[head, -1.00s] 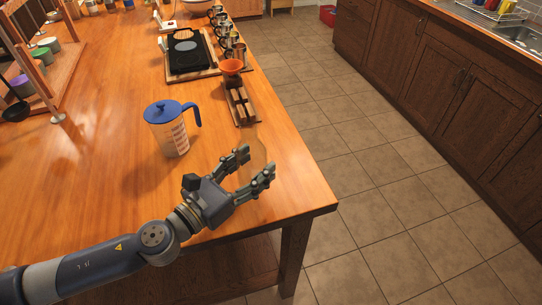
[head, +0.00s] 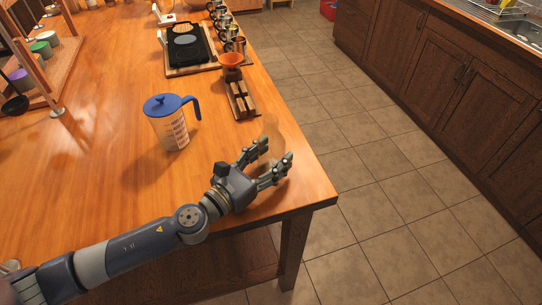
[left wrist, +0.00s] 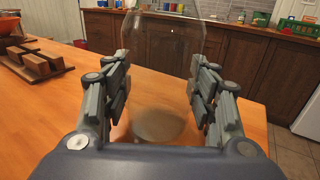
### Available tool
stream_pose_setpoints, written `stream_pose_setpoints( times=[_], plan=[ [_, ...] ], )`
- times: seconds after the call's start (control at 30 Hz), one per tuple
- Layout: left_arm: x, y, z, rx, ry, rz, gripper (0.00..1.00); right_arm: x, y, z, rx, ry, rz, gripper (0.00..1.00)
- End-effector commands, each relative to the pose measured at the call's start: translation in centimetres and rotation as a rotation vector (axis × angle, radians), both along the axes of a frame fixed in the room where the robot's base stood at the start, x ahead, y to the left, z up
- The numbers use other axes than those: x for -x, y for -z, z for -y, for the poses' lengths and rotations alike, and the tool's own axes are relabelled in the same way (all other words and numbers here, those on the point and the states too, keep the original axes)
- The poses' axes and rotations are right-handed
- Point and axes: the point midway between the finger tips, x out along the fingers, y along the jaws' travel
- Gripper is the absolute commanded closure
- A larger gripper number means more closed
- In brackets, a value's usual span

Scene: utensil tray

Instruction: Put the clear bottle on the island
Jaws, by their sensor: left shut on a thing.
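The clear bottle (head: 272,132) is see-through and faint in the head view, near the right edge of the wooden island (head: 115,215). My left gripper (head: 278,156) is shut on it, with one finger on each side. In the left wrist view the bottle (left wrist: 165,50) stands between the fingers (left wrist: 160,95), roughly upright, with its round base low in the picture over the wood. I cannot tell whether the base touches the island top. My right gripper is not in view.
A measuring jug with a blue lid (head: 170,125) stands left of the gripper.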

Motion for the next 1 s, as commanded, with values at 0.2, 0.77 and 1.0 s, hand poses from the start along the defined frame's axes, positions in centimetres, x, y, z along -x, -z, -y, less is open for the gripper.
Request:
stream_pose_setpoints(
  times=[0.2,0.77,1.0],
  plan=[
    [0.0,0.3,0.0,0.000,0.000,0.000,0.26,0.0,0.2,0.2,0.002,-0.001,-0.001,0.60],
    [1.7,0.3,-1.6,-0.002,-0.001,-0.004,0.26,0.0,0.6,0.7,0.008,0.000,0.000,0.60],
    [5.6,0.6,-5.1,-0.003,-0.001,-0.004,0.26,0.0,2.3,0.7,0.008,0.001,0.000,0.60]
  ],
)
